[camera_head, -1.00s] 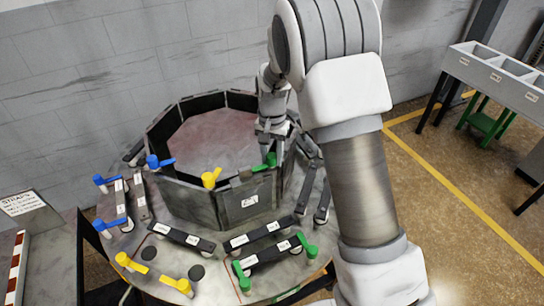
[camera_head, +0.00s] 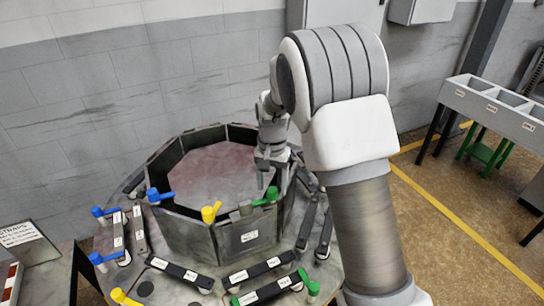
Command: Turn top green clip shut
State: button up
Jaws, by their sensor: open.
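The top green clip (camera_head: 265,198) sits on the upper rim of the octagonal furnace wall (camera_head: 235,243), on the side nearer the camera. Its handle points to the right and slightly up. My gripper (camera_head: 268,183) comes down just behind and above the clip, close to its handle. The jaws are open. The fingertips are small and partly overlap the clip, so I cannot tell whether they touch it.
A yellow clip (camera_head: 211,212) and a blue clip (camera_head: 158,195) sit on the same rim to the left. Dark labelled straps (camera_head: 258,270) and more coloured clips lie around the round table. A grey bin rack (camera_head: 495,105) stands at right.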

aim_at(272, 190)
notch_tip(272, 190, up, 15)
jog(key=shift+s, duration=0.1)
dwell(0.4)
jog(key=s+d+r+n+t, duration=0.1)
jog(key=s+d+r, duration=0.25)
jog(key=s, duration=0.25)
jog(key=s+d+r+n+t, duration=0.1)
jog(key=s+d+r+t, duration=0.2)
jog(key=s, duration=0.4)
jog(key=s+d+f+n, duration=0.1)
jog(key=s+d, duration=0.1)
jog(key=s, duration=0.5)
jog(key=s+d+f+n+t, duration=0.1)
jog(key=s+d, duration=0.1)
jog(key=s, duration=0.5)
jog(key=shift+s+t, duration=0.25)
jog(key=shift+t, duration=0.05)
